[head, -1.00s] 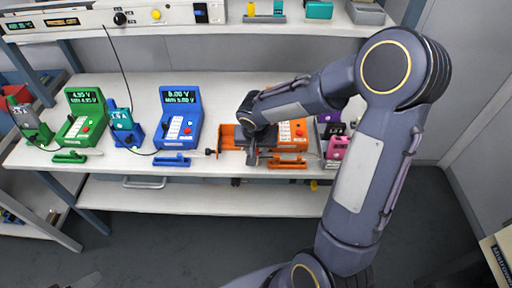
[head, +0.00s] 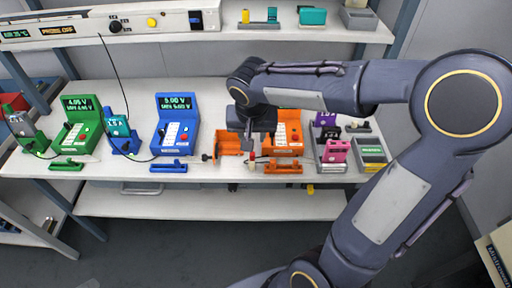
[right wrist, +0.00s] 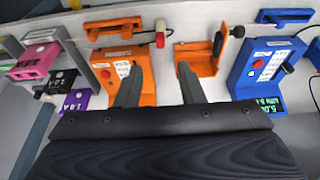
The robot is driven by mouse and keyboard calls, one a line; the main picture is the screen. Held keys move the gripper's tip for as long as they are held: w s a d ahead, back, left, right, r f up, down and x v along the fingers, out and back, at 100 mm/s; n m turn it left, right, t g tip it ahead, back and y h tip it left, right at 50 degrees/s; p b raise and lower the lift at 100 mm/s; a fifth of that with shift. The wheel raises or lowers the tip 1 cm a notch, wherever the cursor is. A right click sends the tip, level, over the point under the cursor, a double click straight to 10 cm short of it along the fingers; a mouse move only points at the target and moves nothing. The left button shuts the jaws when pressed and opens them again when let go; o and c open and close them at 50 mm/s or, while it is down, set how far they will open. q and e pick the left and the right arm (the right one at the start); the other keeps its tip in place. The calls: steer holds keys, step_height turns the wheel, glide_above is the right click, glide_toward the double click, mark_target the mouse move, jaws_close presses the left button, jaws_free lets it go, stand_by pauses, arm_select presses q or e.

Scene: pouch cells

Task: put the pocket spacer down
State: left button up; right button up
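My right gripper (right wrist: 158,70) is open, with nothing visible between its fingers. In the head view my right gripper (head: 257,140) is over the orange station (head: 287,132). In the right wrist view, one finger lies in front of the orange station (right wrist: 124,72) and the other in front of the open orange holder (right wrist: 200,62). The holder (head: 228,143) is partly behind the gripper in the head view. I cannot pick out the pocket spacer for certain; no separate spacer shows in the fingers. My left gripper is not in view.
A blue tester (head: 177,122) and green tester (head: 75,122) stand left on the white bench. Pink (head: 336,150) and purple (head: 325,118) blocks sit in grey bins at the right. An orange bar (head: 283,167) and red-and-white piece (head: 251,157) lie at the front.

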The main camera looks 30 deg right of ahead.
steer(key=s+a+n+t+y, duration=0.1)
steer(key=s+a+n+y, duration=0.1)
steer(key=s, duration=0.7)
steer(key=s+a+n+t+y, duration=0.1)
steer(key=s+a+n+y, duration=0.1)
steer(key=s, duration=0.7)
steer(key=shift+a+r+n+t+y, duration=0.3)
steer(key=shift+a+r+t+y, duration=0.1)
steer(key=shift+a+y, duration=0.25)
steer(key=shift+d, duration=0.1)
